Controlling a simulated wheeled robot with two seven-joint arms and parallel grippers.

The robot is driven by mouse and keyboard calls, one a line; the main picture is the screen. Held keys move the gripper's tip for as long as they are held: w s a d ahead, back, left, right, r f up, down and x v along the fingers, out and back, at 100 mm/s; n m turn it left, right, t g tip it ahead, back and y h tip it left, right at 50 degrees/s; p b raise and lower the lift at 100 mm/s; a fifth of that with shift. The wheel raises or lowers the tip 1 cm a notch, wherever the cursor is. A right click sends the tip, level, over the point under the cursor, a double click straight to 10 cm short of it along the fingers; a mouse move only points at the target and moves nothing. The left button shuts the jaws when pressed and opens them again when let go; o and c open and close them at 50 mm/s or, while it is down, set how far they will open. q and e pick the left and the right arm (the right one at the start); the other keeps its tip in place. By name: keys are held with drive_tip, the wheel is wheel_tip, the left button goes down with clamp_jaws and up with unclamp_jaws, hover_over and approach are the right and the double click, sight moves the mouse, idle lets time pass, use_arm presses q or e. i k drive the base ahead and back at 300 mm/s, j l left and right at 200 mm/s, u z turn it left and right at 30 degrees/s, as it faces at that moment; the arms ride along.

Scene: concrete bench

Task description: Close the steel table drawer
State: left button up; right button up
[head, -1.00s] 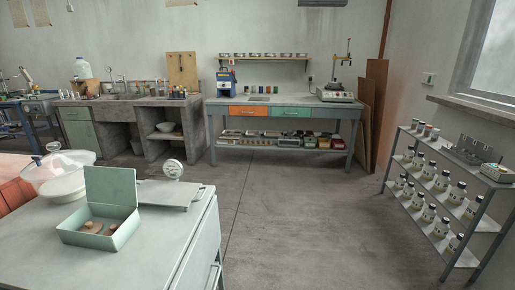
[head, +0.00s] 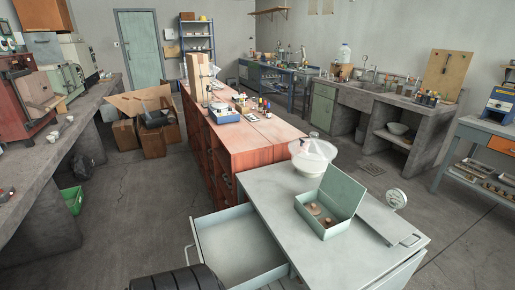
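The steel table (head: 285,188) is in the lower middle of the head view, with a pale grey-green top. Its drawer (head: 238,246) is pulled out toward the left and looks empty. The drawer's bar handle (head: 189,262) is on its left front face. A dark ribbed part that looks like mine shows at the bottom edge, close below the drawer's front. Neither gripper can be made out in the head view.
A red cabinet (head: 235,150) adjoins the table. Open floor (head: 140,210) lies left of the drawer.

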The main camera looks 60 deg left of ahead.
sight(235, 242)
drive_tip(key=u, duration=0.45)
drive_tip(key=k+u, duration=0.1)
drive_tip(key=u, duration=0.85)
drive_tip(key=k+u, duration=0.1)
drive_tip(key=u, duration=0.85)
drive_tip(key=j, duration=0.1)
